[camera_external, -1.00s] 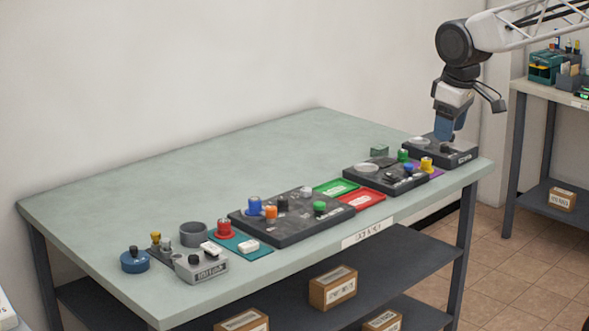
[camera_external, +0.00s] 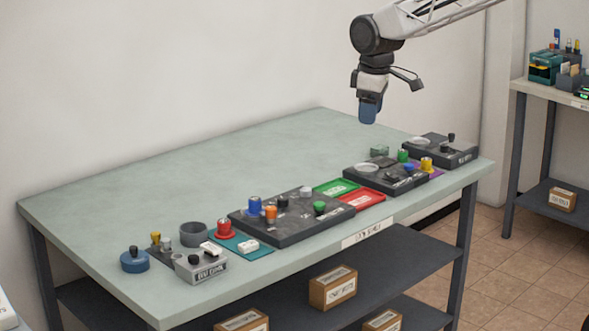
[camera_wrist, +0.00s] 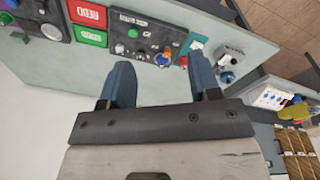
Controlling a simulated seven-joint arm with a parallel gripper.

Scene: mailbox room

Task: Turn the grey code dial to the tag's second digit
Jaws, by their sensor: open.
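My gripper (camera_external: 368,115) hangs high above the back right part of the table, open and empty. In the wrist view its two blue fingers stand wide apart (camera_wrist: 163,88) with bare table between them. I cannot tell for sure which part is the grey code dial. A small grey knob (camera_external: 306,190) sits on the large dark panel (camera_external: 285,228). The dark box at the right end (camera_external: 462,160) carries a pale disc and black knobs. No digits on any tag are readable.
Green (camera_external: 335,187) and red (camera_external: 361,200) plates lie between the large panel and the middle dark panel (camera_external: 395,186). A red knob (camera_external: 225,228) stands by a teal mat (camera_external: 258,254); a blue round pot (camera_external: 135,262) is far left. The table's back half is clear.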

